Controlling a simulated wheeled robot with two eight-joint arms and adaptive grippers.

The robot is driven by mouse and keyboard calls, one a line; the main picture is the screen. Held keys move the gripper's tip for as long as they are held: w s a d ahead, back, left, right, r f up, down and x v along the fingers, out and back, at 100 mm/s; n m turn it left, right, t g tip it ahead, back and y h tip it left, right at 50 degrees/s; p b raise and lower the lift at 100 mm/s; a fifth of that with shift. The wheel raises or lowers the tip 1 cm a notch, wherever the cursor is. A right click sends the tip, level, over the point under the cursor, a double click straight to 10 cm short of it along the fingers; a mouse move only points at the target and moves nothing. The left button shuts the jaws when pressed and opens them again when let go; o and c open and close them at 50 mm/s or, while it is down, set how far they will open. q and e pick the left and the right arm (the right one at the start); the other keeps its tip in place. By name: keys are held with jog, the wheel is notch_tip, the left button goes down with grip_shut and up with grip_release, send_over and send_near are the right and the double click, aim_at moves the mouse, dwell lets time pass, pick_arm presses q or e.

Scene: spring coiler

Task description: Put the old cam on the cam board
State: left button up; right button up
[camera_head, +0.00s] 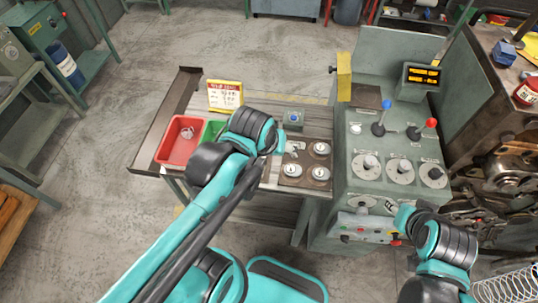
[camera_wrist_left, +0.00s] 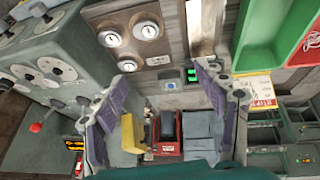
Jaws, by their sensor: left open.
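The brown cam board (camera_head: 305,183) lies on the bench beside the machine, with several round silver cams on it, including one at its front left (camera_head: 292,170). The board (camera_wrist_left: 165,45) also shows at the top of the left wrist view with three cams. I cannot tell which cam is the old one. My left gripper (camera_head: 288,147) is over the bench at the board's left edge. In the left wrist view it (camera_wrist_left: 165,68) is open, with nothing between its fingers. My right gripper (camera_head: 397,208) is at the machine's front, by the lower disc (camera_head: 362,203); its fingers are too small to read.
A red tray (camera_head: 170,150) with a small grey item and a green tray (camera_head: 210,131) stand left of my left gripper. A sign (camera_head: 225,95) stands behind them. The machine (camera_head: 385,120) with lever knobs and round discs rises right of the board. A small box with a blue button (camera_head: 293,118) stands behind.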

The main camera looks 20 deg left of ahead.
pick_arm(q)
jog(key=s+m+t, duration=0.1)
jog(key=s+a+m+t, duration=0.1)
jog(key=m, duration=0.1)
jog(key=shift+s, duration=0.25)
